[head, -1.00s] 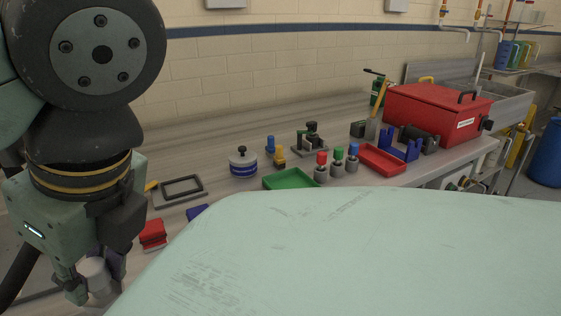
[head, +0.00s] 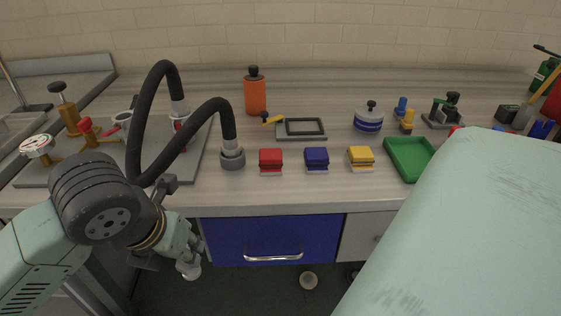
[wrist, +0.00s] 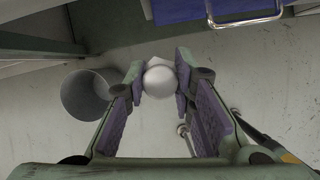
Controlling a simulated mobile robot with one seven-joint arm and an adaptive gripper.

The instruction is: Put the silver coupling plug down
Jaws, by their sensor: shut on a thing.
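My gripper (head: 190,258) hangs at the lower left in the head view, in front of the bench and left of the blue drawer. It is shut on the silver coupling plug (head: 188,271), a pale rounded piece at the fingertips. In the wrist view the plug's round end (wrist: 160,80) sits between the two padded fingers of my gripper (wrist: 160,82), with floor behind it. The rest of the plug is partly hidden by the fingers.
The bench top (head: 225,187) has a clear front strip. On it are red (head: 271,158), blue (head: 316,157) and yellow (head: 361,155) blocks, a green tray (head: 408,158), an orange bottle (head: 255,93) and a black hose (head: 200,125). A grey cylindrical container (wrist: 86,96) shows in the wrist view.

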